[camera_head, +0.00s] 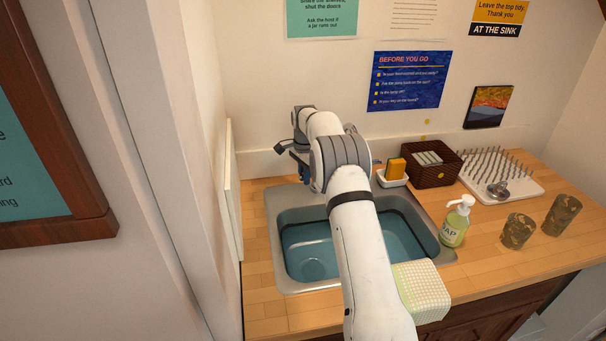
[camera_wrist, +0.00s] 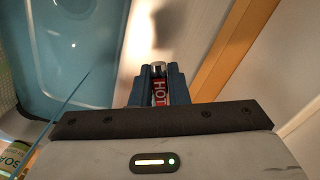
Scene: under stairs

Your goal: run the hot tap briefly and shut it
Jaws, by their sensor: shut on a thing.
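In the wrist view, the hot tap handle (camera_wrist: 159,92), red with the word HOT on it, sits between the blue fingers of my gripper (camera_wrist: 159,82). My gripper is shut on it. A bright metal end shows just beyond the fingertips. In the head view, my arm covers the tap, and part of my gripper (camera_head: 304,172) shows at the back left of the sink. The steel sink (camera_head: 290,286) has a blue-green basin and also shows in the wrist view (camera_wrist: 75,50). I cannot tell whether water is running.
A soap bottle (camera_head: 457,221) stands right of the sink, with two brown patterned cups (camera_head: 517,231) beyond it. A sponge holder (camera_head: 391,180), dark basket (camera_head: 430,176) and drying rack (camera_head: 508,187) stand along the back. A checked cloth (camera_head: 421,291) lies at the sink's front. A wall is close at left.

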